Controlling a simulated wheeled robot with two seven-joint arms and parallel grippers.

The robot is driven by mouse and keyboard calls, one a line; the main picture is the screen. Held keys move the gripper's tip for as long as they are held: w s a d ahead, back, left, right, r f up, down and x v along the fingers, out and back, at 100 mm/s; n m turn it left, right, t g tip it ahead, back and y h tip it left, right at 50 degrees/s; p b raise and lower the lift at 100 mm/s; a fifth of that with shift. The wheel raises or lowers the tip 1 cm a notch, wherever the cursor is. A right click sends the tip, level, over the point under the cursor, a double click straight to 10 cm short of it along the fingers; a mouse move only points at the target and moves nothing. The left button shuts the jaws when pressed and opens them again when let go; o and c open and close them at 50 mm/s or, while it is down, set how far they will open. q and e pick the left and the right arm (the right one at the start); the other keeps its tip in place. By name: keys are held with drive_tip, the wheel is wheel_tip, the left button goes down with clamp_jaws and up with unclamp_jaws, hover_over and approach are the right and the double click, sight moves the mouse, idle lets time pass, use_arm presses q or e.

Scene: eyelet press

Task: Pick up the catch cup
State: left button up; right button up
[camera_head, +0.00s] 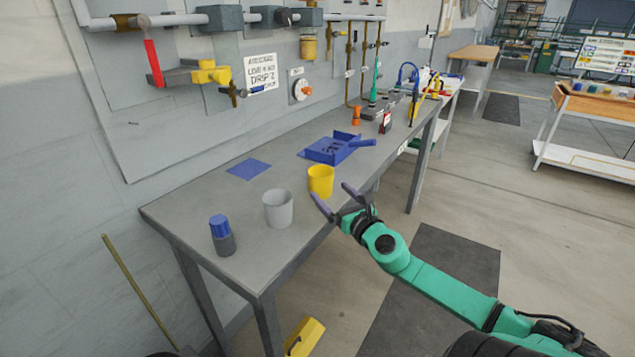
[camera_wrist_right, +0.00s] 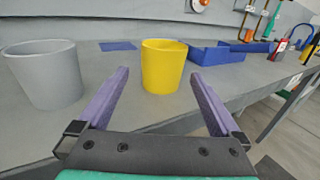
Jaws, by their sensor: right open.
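A yellow cup (camera_head: 320,181) stands upright near the front edge of the grey bench. A grey cup (camera_head: 278,208) stands upright to its left. No label shows which of them is the catch cup. My right gripper (camera_head: 331,192) is open and empty at the bench's front edge, its fingertips pointing toward the yellow cup. In the right wrist view, the yellow cup (camera_wrist_right: 164,66) appears beyond and between the two purple fingers (camera_wrist_right: 158,86), not gripped. The grey cup (camera_wrist_right: 46,75) is outside the left finger there. My left gripper is not in view.
A blue-capped bottle (camera_head: 222,236) stands left of the grey cup. A blue tray (camera_head: 333,150) lies behind the yellow cup and a flat blue sheet (camera_head: 249,168) behind the grey cup. Pipes and valves line the wall.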

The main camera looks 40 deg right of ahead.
sight(327, 186)
drive_tip(key=shift+w+d, duration=0.1)
drive_tip(key=shift+w, duration=0.5)
drive_tip(key=w, duration=0.2)
drive_tip(key=w+d, duration=0.1)
drive_tip(key=w, duration=0.1)
drive_tip(key=shift+d, duration=0.2)
drive_tip(key=shift+w, duration=0.35)
drive_tip(key=shift+s, duration=0.1)
drive_tip(key=c, duration=1)
